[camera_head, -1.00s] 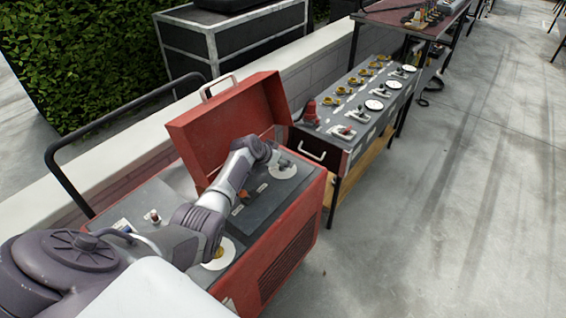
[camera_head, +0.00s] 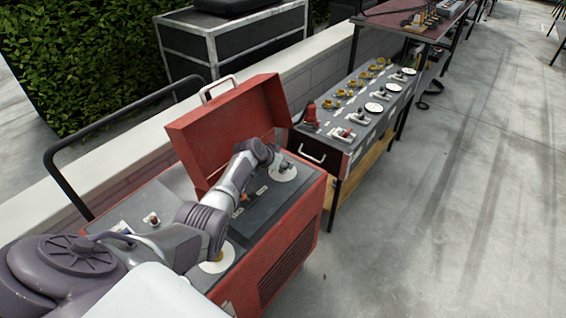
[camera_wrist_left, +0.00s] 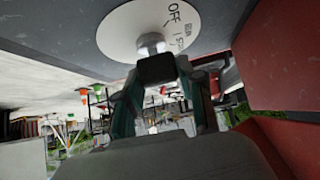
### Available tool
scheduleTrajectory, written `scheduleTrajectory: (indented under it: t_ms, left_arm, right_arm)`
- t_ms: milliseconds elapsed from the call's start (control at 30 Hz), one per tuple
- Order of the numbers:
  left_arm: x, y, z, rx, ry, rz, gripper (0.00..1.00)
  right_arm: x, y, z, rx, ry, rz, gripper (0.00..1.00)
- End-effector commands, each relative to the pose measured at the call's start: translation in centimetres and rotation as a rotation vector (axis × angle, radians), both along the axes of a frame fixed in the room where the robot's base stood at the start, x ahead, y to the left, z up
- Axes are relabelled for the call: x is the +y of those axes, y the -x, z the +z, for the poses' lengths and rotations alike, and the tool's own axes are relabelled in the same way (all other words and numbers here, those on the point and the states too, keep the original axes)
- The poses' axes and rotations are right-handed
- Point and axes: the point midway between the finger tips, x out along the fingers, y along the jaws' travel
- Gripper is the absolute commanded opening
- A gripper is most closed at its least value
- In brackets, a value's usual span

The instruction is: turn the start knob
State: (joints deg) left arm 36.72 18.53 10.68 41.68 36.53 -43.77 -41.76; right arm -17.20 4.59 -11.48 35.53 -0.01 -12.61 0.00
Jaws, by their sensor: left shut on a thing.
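The plate (camera_head: 284,172) also shows in the head view, on the far end of the red machine's dark top panel. My left gripper (camera_head: 275,160) is at this knob, coming from the left over the panel. In the left wrist view the gripper (camera_wrist_left: 158,70) is shut on the knob, with its two fingers below the dial. The finger contact is partly hidden by a dark block. My right gripper is out of view.
The red machine (camera_head: 290,245) has a raised red lid (camera_head: 225,130) behind my left arm. A second white dial (camera_head: 218,258) lies under my forearm. A dark control table (camera_head: 355,110) with several dials and a red lamp (camera_head: 311,116) stands beyond. The concrete floor at right is clear.

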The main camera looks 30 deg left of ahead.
Motion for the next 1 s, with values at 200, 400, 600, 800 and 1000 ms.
scheduleTrajectory:
  t_ms: [200, 400, 600, 800, 1000]
  left_arm:
    - [-0.1, 0.0, 0.3, 0.002, 0.000, 0.053, 0.04]
    - [-0.2, 0.1, 0.5, 0.003, 0.000, 0.177, 0.04]
    - [-0.2, 0.0, 0.4, 0.001, 0.001, 0.346, 0.04]
    - [-0.2, -0.1, -0.1, -0.001, 0.001, 0.513, 0.04]
    - [-0.1, -0.1, -0.4, -0.001, 0.001, 0.651, 0.04]
  right_arm:
    - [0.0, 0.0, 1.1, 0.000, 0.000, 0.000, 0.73]
    - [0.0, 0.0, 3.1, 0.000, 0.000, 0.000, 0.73]
    - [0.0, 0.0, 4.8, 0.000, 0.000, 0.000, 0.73]
    - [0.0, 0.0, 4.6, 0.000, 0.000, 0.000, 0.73]
    - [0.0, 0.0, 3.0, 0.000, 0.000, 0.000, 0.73]
